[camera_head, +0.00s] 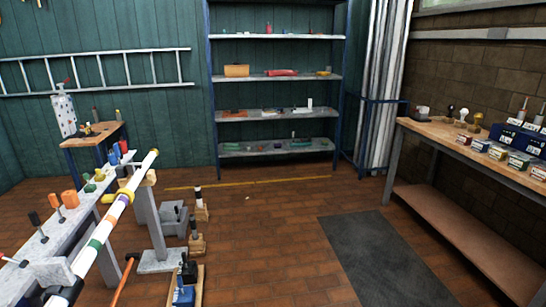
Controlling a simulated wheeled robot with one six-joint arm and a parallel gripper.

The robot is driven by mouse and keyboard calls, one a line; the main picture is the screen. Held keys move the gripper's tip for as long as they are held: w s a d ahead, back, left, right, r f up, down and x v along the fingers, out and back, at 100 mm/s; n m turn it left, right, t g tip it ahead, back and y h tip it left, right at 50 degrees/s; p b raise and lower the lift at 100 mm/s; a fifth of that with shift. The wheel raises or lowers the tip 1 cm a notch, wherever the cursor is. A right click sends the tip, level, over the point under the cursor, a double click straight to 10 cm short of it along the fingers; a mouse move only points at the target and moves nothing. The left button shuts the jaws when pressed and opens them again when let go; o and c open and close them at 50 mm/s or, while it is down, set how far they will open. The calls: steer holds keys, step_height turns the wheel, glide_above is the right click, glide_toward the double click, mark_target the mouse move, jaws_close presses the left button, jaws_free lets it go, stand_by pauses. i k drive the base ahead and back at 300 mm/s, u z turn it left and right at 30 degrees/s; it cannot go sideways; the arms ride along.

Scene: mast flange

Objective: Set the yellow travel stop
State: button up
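A long white mast (106,228) with coloured bands lies at a slant at the left, raised off the floor on supports. A yellow ring-like piece (125,195) sits around the mast in its upper half; it may be the yellow travel stop. Another small yellow piece (108,198) shows just left of the mast, by the narrow bench; I cannot tell whether it is a separate stop. My gripper is not in view.
A narrow grey bench (62,238) with upright tools and coloured pieces runs left of the mast. A grey stand (156,228), a grey bin (173,222) and floor tools are right of it. A workbench (470,150) lines the right wall. The middle floor and dark mat (375,255) are clear.

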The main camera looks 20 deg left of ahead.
mark_target(107, 199)
steer(key=u, duration=0.1)
steer(key=i, duration=2.1)
steer(key=u, duration=0.95)
steer(key=i, duration=1.2)
steer(key=u, duration=1.65)
steer(key=i, duration=0.9)
steer(key=u, duration=0.55)
